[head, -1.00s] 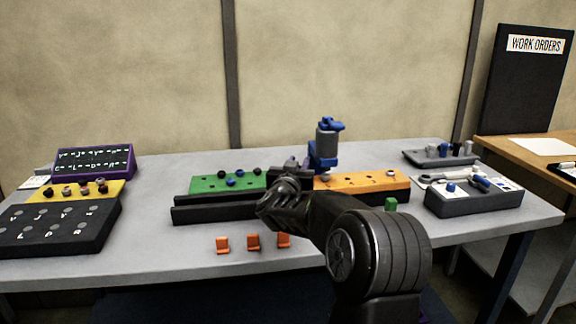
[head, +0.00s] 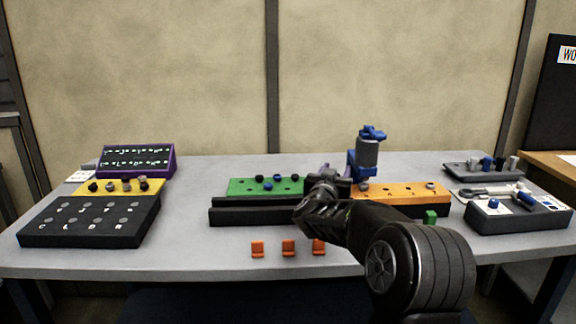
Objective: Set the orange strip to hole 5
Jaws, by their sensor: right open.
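The orange strip (head: 400,195) lies at the right part of a long dark jig (head: 250,216), with a row of holes and a few small grey fasteners on top. Hole numbers are too small to read. A green strip (head: 243,187) lies at the left part, with several dark and blue pegs. My right gripper (head: 324,182) is over the jig between the two strips, and my forearm hides part of the jig front. The gripper is open; its fingertips are hard to make out. A blue and grey upright tool (head: 368,155) stands behind the orange strip's left end. My left gripper is out of view.
Several orange clips (head: 288,248) lie in front of the jig, and a green block (head: 430,217) sits at its right. A black panel (head: 90,220), yellow rack (head: 122,187) and purple display (head: 136,160) stand left. Grey trays (head: 518,215) with tools stand right.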

